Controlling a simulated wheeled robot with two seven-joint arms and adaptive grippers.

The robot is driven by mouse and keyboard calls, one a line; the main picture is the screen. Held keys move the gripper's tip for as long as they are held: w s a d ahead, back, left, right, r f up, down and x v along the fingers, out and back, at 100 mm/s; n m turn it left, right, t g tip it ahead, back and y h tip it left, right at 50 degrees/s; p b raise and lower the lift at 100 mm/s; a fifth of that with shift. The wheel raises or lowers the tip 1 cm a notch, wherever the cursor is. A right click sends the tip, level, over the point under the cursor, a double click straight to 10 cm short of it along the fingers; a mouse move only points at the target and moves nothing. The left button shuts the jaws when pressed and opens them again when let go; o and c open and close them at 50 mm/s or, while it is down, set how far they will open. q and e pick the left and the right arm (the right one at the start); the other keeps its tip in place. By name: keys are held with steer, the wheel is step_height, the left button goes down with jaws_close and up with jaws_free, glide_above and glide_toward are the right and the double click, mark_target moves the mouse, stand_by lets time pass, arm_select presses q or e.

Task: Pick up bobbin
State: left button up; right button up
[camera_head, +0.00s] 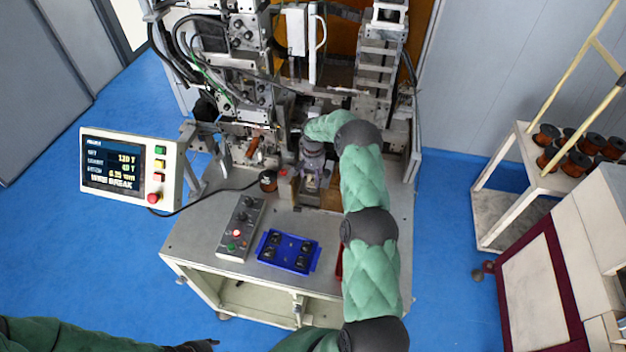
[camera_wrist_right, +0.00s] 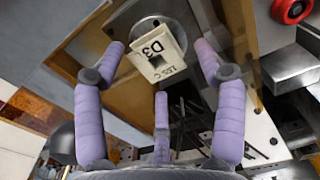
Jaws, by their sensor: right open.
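A cream square-faced piece marked "155 C D3" (camera_wrist_right: 158,54), which looks like the bobbin, sits in front of a round metal disc in the right wrist view. My right gripper (camera_wrist_right: 160,66) is open, with its purple-covered fingers spread around this piece; I see no clear contact. In the head view my right gripper (camera_head: 313,172) is at the middle of the winding machine, and the piece cannot be made out there. My left gripper (camera_head: 194,346) shows only partly at the bottom edge, away from the machine table.
A screen (camera_head: 128,165) reads "WIRE BREAK". Several copper spools (camera_head: 577,160) stand on a rack at right. Machine columns crowd the gripper.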

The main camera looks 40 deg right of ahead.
steer(key=shift+d+f, duration=0.1)
steer(key=shift+f, duration=1.1)
steer(key=shift+c, duration=0.3)
steer(key=c, duration=0.7)
steer(key=shift+r, duration=0.15)
